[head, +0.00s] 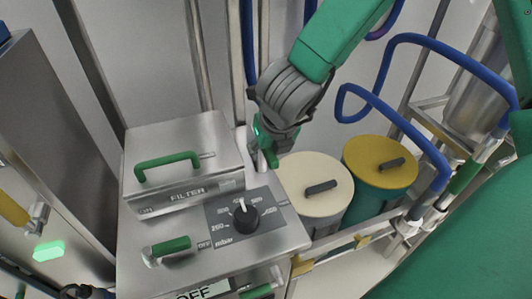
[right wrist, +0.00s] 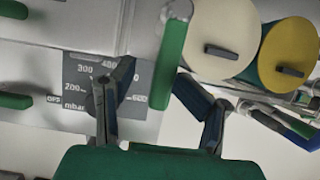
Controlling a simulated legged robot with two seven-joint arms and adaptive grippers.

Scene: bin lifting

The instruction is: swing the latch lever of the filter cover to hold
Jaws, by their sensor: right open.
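The filter cover (head: 180,145) is a grey metal box lid with a green handle (head: 168,166) on top and a FILTER label on its front. The latch lever, a green grip on a metal stem, stands at the cover's right side and is largely hidden by my gripper in the head view. In the right wrist view, the latch lever (right wrist: 173,75) runs between my open fingers. My right gripper (head: 266,150) is beside the cover's right edge; its open fingers also show in the right wrist view (right wrist: 154,76). Contact with the lever cannot be told. My left gripper is out of view.
A dial knob (head: 246,217) marked in mbar is in front of the cover, with another green lever (head: 171,246) to its left. A cream-lidded canister (head: 310,172) and a yellow-lidded canister (head: 372,153) stand right of the gripper. Blue hoses (head: 440,50) loop at the right.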

